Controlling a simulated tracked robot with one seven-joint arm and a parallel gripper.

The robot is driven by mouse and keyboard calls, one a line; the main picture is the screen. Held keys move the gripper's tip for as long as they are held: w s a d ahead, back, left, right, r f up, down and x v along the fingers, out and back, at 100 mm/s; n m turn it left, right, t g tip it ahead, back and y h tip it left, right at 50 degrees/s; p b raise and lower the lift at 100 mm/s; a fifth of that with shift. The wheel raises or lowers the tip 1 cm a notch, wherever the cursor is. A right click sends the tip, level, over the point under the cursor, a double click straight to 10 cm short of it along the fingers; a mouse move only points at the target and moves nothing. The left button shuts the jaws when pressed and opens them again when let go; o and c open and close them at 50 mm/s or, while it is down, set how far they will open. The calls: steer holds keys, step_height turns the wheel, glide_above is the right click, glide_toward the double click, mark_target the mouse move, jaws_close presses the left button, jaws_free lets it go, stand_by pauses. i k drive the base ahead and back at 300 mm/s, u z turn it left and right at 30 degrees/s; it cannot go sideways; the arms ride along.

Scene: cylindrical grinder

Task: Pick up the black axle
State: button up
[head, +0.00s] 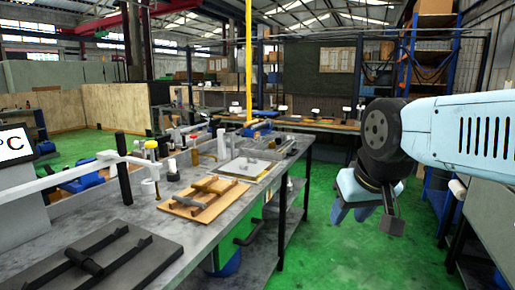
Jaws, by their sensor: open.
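A second dark axle-like part (208,186) lies on a wooden board (190,207) farther along the bench. I cannot tell for certain which one the task names. My gripper (350,213) hangs over the green floor to the right of the bench, apart from both parts. Its blue fingers point down, open and empty.
The grey workbench (170,228) fills the left. A white arm-like fixture (90,168), bottles and small tools stand on its far side. A flat tray (247,168) lies beyond the wooden board. The green floor (350,255) right of the bench is clear.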

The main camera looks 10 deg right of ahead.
mark_target(82, 261)
steer(key=z, duration=0.25)
steer(key=i, duration=1)
steer(key=u, duration=2.35)
steer(key=k, duration=0.6)
